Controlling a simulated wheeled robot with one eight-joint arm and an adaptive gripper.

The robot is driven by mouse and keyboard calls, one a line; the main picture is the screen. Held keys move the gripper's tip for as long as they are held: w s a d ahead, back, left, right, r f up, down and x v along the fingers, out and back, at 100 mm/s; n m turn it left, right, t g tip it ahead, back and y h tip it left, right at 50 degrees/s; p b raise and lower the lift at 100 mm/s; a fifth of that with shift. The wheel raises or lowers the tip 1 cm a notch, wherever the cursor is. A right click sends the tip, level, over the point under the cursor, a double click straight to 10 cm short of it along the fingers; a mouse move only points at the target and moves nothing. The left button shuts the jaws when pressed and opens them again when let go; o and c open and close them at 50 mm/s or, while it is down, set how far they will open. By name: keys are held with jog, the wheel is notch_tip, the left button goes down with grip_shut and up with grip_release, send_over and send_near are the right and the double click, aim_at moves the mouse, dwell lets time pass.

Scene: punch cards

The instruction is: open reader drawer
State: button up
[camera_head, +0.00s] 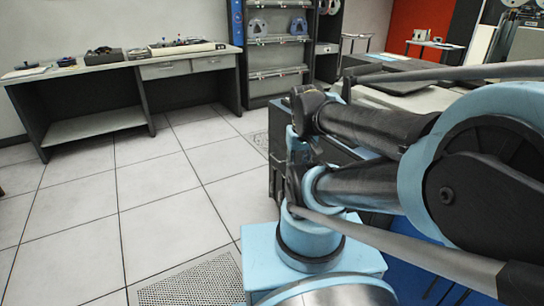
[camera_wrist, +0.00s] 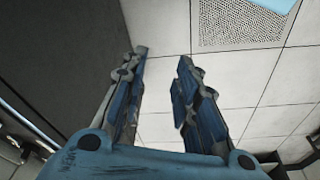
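No part of the scene is clearly recognisable as the reader drawer. My gripper (camera_wrist: 164,58) is open in the wrist view, with two blue and dark fingers apart and nothing between them. Floor tiles show beyond the fingers. A dark panel (camera_wrist: 65,50) fills the left of that view, beside the left finger. In the head view a dark cabinet (camera_head: 345,155) stands behind my arm, which hides much of it. I cannot tell whether this cabinet holds the reader.
A long desk (camera_head: 95,130) stands at the left wall with two shut drawers (camera_head: 165,69) and small items on top. A shelf rack (camera_head: 277,55) stands at the back. Pale tiled floor (camera_head: 150,185) is clear at the left. A perforated tile (camera_head: 195,283) lies in front.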

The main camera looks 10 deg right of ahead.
jog(key=w+r+n, duration=0.1)
jog(key=w+r, duration=0.6)
jog(key=w, duration=0.4)
jog(key=w+a+f+n+g+h, duration=0.1)
jog(key=w+f, duration=0.1)
jog(key=w, duration=1.1)
jog(key=w+a+f+n, duration=0.1)
jog(key=w+f, duration=0.2)
jog(key=w, duration=1.1)
jog(key=w+a+f+n, duration=0.1)
jog(key=w+f, duration=1.1)
jog(key=shift+h, duration=0.4)
jog(key=d+f, duration=0.1)
jog(key=f, duration=1)
jog(key=w+d+f, duration=0.1)
jog(key=f, duration=0.4)
jog(key=shift+d+f, duration=0.2)
jog(key=shift+d, duration=0.1)
grip_shut()
